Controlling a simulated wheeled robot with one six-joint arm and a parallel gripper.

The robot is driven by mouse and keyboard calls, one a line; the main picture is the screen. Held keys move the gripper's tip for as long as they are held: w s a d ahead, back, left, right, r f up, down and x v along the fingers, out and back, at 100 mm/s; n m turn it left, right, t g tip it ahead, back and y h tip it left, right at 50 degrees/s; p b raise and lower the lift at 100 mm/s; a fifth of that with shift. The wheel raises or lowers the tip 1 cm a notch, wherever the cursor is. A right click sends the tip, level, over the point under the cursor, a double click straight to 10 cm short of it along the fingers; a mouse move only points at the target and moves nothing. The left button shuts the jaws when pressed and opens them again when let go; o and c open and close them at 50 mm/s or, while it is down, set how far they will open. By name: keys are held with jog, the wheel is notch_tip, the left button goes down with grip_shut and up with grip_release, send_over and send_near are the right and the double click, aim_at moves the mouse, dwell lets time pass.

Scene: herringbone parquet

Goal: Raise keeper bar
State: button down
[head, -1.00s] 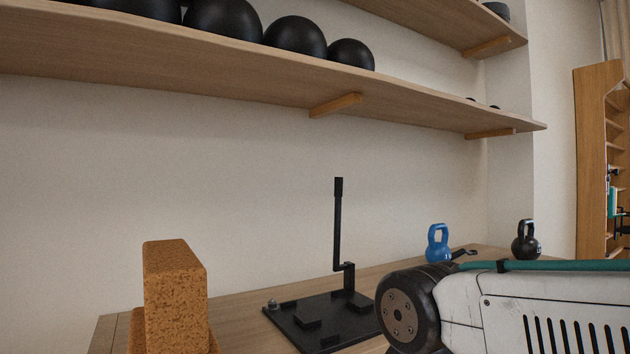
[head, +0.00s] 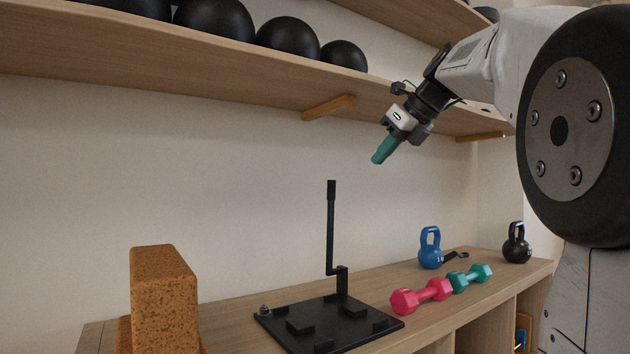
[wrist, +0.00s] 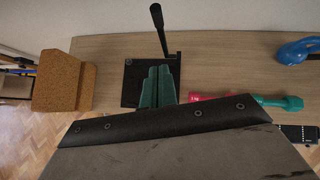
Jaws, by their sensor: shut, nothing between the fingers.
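The keeper bar (head: 331,228) is a black upright bar with a thicker grip at its top. It stands on a black base plate (head: 301,333) with low blocks, on the wooden counter. In the wrist view the bar (wrist: 158,29) leans up and left above the plate (wrist: 129,91). My gripper (head: 377,161) has green fingers, is shut and empty, and hangs in the air above and to the right of the bar's top, apart from it. In the wrist view its fingers (wrist: 158,86) cover part of the plate.
A cork block (head: 165,300) stands left of the plate. Pink (head: 421,296) and teal (head: 470,279) dumbbells, a blue kettlebell (head: 430,249) and a black kettlebell (head: 517,244) are to the right. A shelf (head: 230,65) with black balls overhangs the counter (head: 225,325).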

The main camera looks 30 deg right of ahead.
aim_at(334, 179)
jog(key=w+r+x, duration=0.2)
jog(key=x, duration=1)
jog(key=shift+w, duration=0.2)
jog(key=w, duration=0.3)
jog(key=shift+w+a+r, duration=0.1)
jog(key=shift+w+r, duration=0.2)
jog(key=shift+w, duration=0.05)
jog(key=shift+r, duration=0.15)
